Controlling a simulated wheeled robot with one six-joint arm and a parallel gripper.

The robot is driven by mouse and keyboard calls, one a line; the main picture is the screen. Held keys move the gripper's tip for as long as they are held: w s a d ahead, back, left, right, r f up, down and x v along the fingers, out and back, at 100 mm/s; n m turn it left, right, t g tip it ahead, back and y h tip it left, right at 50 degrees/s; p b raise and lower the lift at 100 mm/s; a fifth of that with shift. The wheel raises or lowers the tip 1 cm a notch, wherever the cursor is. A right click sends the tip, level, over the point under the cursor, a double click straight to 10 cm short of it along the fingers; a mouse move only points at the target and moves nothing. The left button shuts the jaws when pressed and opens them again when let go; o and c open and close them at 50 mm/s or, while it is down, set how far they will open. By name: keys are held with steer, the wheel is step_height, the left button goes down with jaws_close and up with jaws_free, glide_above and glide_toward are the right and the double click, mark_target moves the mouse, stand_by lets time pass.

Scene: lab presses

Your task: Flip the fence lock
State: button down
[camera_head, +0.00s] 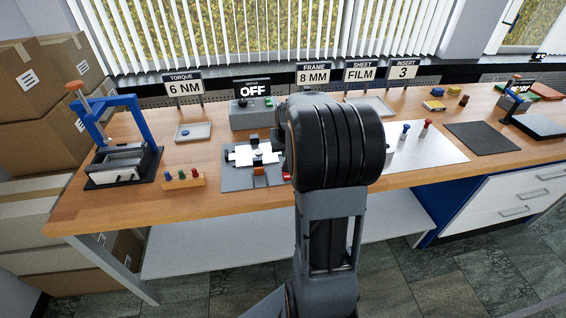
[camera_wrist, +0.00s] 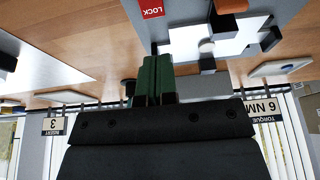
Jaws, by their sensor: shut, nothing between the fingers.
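The grey fixture (camera_head: 236,180) stands on the bench just left of my arm, with a white sheet (camera_head: 246,155) and a brown block (camera_head: 259,171) on it. A red label reading LOCK (camera_wrist: 152,8) sits at the fixture's edge in the wrist view; a small red patch (camera_head: 286,176) shows there in the head view. Which part is the lock lever I cannot tell. My gripper (camera_wrist: 157,62) shows two green fingers shut together, empty, close to the fixture's edge and apart from the label. In the head view my arm hides the gripper and the fixture's right side.
A grey box with an OFF sign (camera_head: 252,88) stands behind the fixture. A blue press (camera_head: 118,140) and a peg rack (camera_head: 184,180) are to the left. A white mat (camera_head: 430,148) with pegs lies right of my arm. Bare wood shows at the front left.

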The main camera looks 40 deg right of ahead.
steer(key=shift+s+x, duration=0.15)
steer(key=shift+x, duration=1.6)
steer(key=shift+s+x, duration=0.2)
steer(key=shift+x, duration=1.6)
steer(key=shift+a+f, duration=0.15)
steer(key=shift+a, duration=0.05)
